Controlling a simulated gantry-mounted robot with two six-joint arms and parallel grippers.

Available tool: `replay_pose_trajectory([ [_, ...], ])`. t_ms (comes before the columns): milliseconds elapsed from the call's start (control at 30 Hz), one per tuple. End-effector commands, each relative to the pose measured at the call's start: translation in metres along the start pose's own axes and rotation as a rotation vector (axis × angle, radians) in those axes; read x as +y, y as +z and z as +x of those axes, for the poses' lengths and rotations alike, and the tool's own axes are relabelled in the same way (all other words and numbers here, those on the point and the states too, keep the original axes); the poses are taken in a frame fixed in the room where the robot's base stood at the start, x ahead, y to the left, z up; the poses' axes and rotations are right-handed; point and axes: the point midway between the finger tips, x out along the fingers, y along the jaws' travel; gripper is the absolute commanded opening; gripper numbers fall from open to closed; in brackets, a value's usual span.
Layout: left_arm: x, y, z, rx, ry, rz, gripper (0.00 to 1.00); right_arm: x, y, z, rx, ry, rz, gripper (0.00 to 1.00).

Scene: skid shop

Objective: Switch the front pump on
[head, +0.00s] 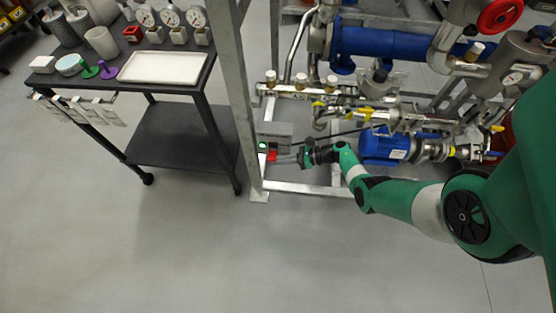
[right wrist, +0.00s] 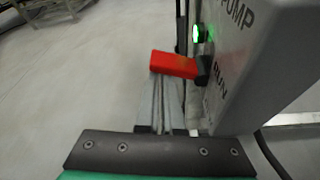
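A grey control box (head: 277,131) is mounted low on the pump skid's frame by the front post. In the right wrist view the box (right wrist: 258,75) reads "PUMP" and "RUN". Its lamp (head: 263,146) glows green, also in the right wrist view (right wrist: 197,34). A red switch handle (right wrist: 174,65) sticks out from a black hub on the box face; it also shows in the head view (head: 271,156). My right gripper (head: 283,158) is at the handle, its fingers (right wrist: 166,100) close together. Their tips are partly hidden behind the handle. My left gripper is out of view.
A blue pump motor (head: 383,146) and piping with yellow-handled valves sit behind my right arm. A dark trolley (head: 180,140) with a white tray (head: 163,67), gauges and filters stands left of the post. The floor in front is clear.

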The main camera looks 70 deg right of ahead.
Motion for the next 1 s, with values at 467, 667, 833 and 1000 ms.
replay_pose_trajectory([
  [467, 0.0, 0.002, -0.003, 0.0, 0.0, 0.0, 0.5, -0.001, 0.003, 0.002, -0.013, 0.003, -0.011, 0.0],
  [667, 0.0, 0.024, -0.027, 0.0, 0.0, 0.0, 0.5, 0.005, -0.033, 0.021, -0.002, 0.017, -0.009, 0.0],
  [833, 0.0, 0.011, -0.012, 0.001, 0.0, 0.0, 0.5, 0.005, -0.028, -0.015, 0.001, 0.012, -0.004, 0.0],
  [1000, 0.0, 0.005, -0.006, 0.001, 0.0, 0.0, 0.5, 0.003, -0.03, -0.052, 0.003, 0.013, -0.004, 0.0],
])
